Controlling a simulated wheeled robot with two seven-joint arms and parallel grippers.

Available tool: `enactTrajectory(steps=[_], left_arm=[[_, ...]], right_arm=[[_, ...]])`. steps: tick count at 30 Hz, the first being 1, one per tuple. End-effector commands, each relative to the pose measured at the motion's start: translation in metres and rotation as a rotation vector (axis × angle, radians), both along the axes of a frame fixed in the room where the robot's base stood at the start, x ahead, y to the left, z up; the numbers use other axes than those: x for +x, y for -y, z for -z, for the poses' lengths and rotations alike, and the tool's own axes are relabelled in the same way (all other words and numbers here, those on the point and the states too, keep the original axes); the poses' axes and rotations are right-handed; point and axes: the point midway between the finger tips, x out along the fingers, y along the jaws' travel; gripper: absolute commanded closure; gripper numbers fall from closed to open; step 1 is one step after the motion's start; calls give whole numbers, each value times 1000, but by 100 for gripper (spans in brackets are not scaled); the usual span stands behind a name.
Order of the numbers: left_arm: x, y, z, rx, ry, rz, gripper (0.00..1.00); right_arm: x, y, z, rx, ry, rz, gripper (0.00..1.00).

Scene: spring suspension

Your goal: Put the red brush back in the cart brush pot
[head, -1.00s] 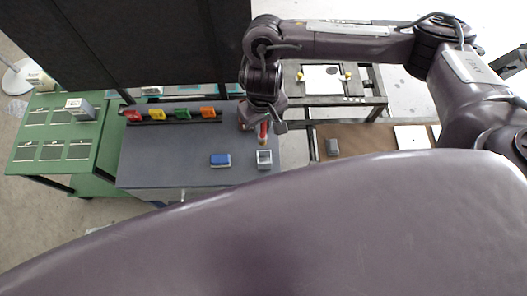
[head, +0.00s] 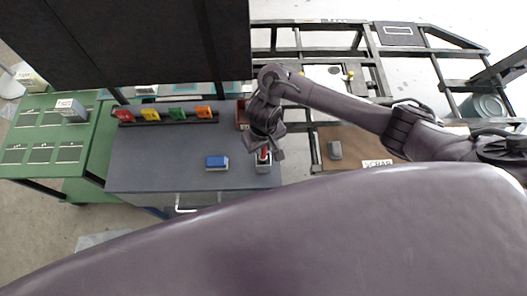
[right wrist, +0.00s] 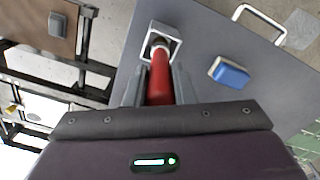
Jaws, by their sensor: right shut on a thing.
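The red brush (right wrist: 160,82) is between the fingers of my right gripper (right wrist: 158,88), which is shut on it. In the right wrist view its far end reaches into the opening of the square grey brush pot (right wrist: 168,32); how deep it sits I cannot tell. In the head view my right gripper (head: 264,148) is right above the pot (head: 264,167), near the right edge of the grey cart top (head: 150,170), and a bit of the red brush (head: 265,154) shows there. My left gripper is not in view.
A blue block-like eraser (head: 217,162) lies left of the pot. Red, yellow, green and orange items (head: 150,114) stand in a rack along the back of the cart. A green table (head: 40,135) is at the left. A brown board with a grey block (head: 335,150) is at the right.

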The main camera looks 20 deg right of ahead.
Motion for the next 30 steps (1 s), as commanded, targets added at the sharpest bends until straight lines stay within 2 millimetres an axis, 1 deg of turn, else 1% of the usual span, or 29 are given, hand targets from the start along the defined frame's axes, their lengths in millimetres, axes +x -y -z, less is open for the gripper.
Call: enactTrajectory(steps=[1,4,12,17,18,22,30], left_arm=[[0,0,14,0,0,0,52],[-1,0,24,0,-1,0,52],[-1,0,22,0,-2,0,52],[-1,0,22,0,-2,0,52],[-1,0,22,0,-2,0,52],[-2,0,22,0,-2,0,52],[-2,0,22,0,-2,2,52]], right_arm=[[-1,-1,16,2,-2,1,100],[-1,-1,28,2,-1,0,100],[0,0,26,0,1,0,100],[0,0,30,0,-1,0,100],[0,0,30,0,0,0,72],[0,0,29,0,0,0,55],[0,0,29,0,1,0,55]])
